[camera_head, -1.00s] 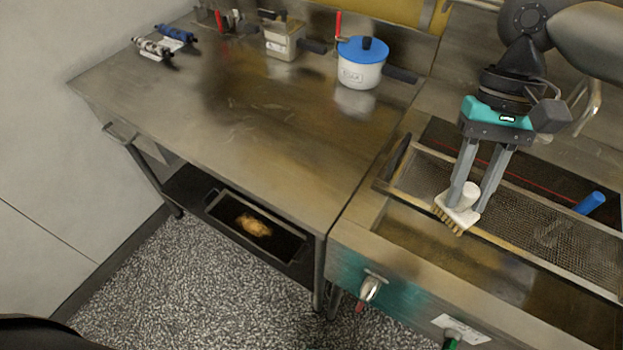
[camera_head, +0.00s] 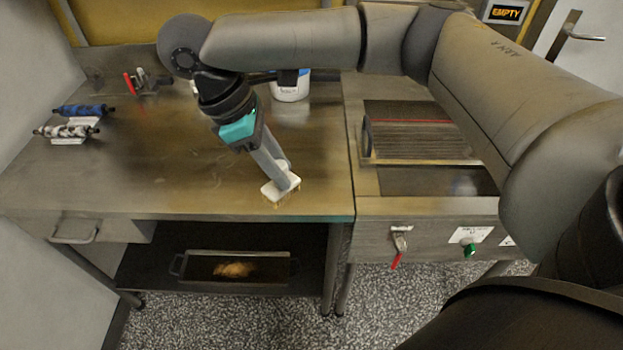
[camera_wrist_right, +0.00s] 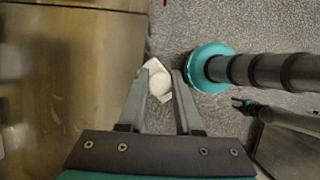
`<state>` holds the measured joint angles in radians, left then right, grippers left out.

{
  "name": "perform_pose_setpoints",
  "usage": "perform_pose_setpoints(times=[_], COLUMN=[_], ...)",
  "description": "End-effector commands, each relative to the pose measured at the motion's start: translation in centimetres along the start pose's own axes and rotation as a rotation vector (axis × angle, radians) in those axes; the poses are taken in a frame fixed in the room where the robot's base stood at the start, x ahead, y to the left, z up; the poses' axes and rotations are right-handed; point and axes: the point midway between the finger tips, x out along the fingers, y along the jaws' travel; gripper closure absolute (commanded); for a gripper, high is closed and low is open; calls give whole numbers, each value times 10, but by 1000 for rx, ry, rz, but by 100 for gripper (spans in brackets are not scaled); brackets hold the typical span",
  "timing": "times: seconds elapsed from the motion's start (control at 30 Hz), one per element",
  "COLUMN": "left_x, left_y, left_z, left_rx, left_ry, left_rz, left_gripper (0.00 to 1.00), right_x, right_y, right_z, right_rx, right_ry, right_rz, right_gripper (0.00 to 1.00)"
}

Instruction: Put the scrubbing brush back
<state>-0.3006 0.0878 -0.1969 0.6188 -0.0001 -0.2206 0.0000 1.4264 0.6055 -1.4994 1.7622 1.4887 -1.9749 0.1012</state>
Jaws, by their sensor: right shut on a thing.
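The scrubbing brush (camera_head: 278,190) has a white block, a white knob and tan bristles facing down. My right gripper (camera_head: 282,174) is shut on it by the knob. In the head view it overlaps the left steel table (camera_head: 190,185) near its front edge. In the right wrist view, the brush (camera_wrist_right: 158,84) sits between the fingertips (camera_wrist_right: 161,76), with grey floor behind it and a metal surface to its left. My left gripper (camera_wrist_right: 242,104) appears small and dark at the right of that view; its fingers are too small to judge.
Two rollers, one blue (camera_head: 83,110) and one pale (camera_head: 66,131), lie at the table's left. A white pot (camera_head: 290,88) stands at the back, partly hidden. The mesh unit (camera_head: 420,138) is at right. A dark tray (camera_head: 205,280) is on the lower shelf.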

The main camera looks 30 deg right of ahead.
Motion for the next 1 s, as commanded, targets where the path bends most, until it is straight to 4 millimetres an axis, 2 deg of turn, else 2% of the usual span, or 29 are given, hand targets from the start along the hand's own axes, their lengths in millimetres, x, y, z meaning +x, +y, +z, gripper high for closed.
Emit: perform_pose_setpoints(times=[0.2, 0.6, 1.0], left_x=[-12, -28, -42], left_y=[14, 7, 5], left_z=[-4, -5, -6], left_rx=[-1, 2, -1], left_ry=[5, 4, 5], left_rz=[18, 11, 8], left_gripper=[54, 54, 54], right_x=[-9, -21, -33], right_y=[18, 53, 88], right_z=[6, 24, 51], right_rx=[-401, -1044, -1596], right_ry=[1, 2, 4], right_rz=[166, 434, 663], right_gripper=[100, 100, 100])
